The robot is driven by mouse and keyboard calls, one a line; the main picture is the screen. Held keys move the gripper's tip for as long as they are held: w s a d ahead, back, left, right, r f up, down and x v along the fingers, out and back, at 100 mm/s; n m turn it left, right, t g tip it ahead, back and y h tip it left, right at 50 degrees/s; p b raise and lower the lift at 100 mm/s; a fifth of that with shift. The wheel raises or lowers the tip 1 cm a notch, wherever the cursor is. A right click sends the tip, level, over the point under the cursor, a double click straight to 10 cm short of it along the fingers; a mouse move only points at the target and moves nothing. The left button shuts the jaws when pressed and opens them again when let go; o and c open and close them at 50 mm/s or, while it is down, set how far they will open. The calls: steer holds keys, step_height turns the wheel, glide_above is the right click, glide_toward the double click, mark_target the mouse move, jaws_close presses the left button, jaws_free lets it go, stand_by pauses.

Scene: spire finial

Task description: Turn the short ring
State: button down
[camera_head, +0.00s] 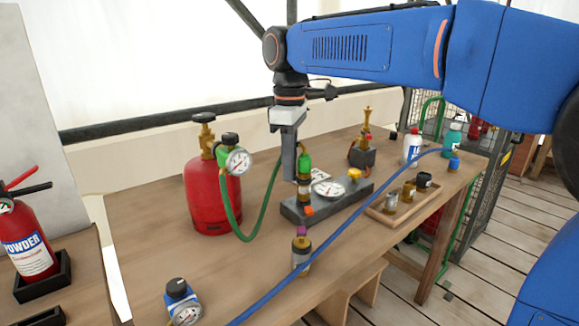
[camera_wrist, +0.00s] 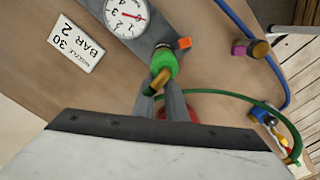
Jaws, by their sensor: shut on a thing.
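A grey block (camera_head: 358,195) on the workbench carries an upright fitting with a green ring (camera_head: 304,162) above brass and dark parts. In the wrist view the green ring (camera_wrist: 163,65) has a brass tip in its middle. My gripper (camera_head: 291,172) points straight down at this fitting. I cannot tell for certain whether this green ring is the short ring.
A dial gauge (camera_head: 328,188) and an orange piece (camera_wrist: 184,43) sit close by on the block. A red cylinder (camera_head: 212,190) with a green hose (camera_head: 230,225) stands left. A blue hose (camera_head: 340,235) crosses in front. A purple-capped fitting (camera_head: 301,255) stands nearer; a wooden tray (camera_head: 385,218) lies right.

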steer(key=m, duration=0.1)
steer(key=w+m, duration=0.1)
steer(key=m, duration=0.1)
steer(key=shift+d, duration=0.2)
steer(key=m, duration=0.3)
steer(key=shift+w+d+m, duration=0.3)
steer(key=shift+w+d, duration=0.05)
steer(key=m, duration=0.2)
steer(key=d+m, duration=0.1)
steer(key=shift+w+m, duration=0.25)
steer(key=shift+m, duration=0.05)
steer(key=shift+w+d+m, duration=0.1)
steer(key=shift+d+m, duration=0.15)
steer(key=shift+m, duration=0.6)
steer(key=shift+d+m, duration=0.25)
steer(key=shift+m, duration=0.6)
steer(key=c, duration=1.8)
jaws_free()
steer(key=shift+o, duration=0.2)
